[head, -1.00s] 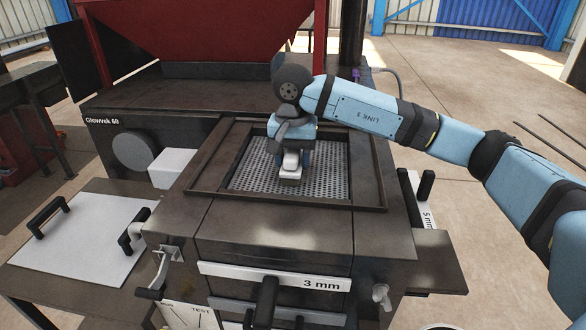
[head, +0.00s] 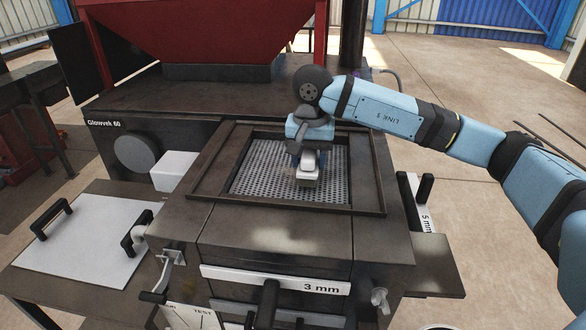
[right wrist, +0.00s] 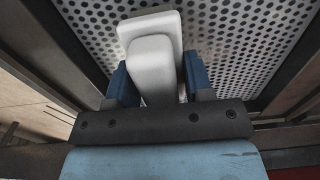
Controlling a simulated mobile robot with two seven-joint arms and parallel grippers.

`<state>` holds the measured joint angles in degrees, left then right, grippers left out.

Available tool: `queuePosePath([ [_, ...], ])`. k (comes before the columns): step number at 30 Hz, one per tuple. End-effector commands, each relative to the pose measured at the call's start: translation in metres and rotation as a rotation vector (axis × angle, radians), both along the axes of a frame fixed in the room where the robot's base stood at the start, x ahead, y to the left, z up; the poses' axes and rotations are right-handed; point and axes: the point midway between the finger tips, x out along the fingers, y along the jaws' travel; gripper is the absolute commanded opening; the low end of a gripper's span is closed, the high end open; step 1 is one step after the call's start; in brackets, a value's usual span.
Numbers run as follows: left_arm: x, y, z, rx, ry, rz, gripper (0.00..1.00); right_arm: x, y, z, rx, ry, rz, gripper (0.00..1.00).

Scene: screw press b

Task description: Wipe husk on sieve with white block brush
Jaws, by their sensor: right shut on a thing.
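The white block brush (head: 308,181) is held low at the sieve (head: 258,180), right of the sieve's middle in the head view. My right gripper (head: 308,163) is shut on the brush's handle from above. In the right wrist view the white brush (right wrist: 152,62) sits between the blue fingers of the gripper (right wrist: 158,82), over the perforated metal sieve (right wrist: 235,40). I cannot tell whether the brush touches the mesh. No husk can be made out clearly on the sieve. My left gripper is not in view.
A dark raised frame (head: 300,207) surrounds the sieve. A red hopper (head: 190,35) stands behind on the machine. A white panel with black handles (head: 85,240) lies at left. A plate marked 3 mm (head: 275,280) is at the front, and one marked 5 mm (head: 424,215) at right.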

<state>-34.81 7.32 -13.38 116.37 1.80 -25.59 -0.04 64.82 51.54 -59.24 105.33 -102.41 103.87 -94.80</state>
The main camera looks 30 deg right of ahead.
Motion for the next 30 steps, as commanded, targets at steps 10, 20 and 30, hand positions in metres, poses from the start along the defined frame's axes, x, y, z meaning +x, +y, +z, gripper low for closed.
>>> queuePosePath([
  [10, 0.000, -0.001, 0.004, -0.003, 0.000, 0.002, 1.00, -0.007, -0.008, 0.000, -0.001, 0.001, 0.001, 0.21],
  [20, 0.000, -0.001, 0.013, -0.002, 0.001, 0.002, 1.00, -0.007, -0.008, 0.021, 0.001, -0.002, 0.001, 0.21],
  [30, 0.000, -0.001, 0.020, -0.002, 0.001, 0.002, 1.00, -0.007, -0.008, 0.040, 0.000, 0.000, 0.001, 0.21],
])
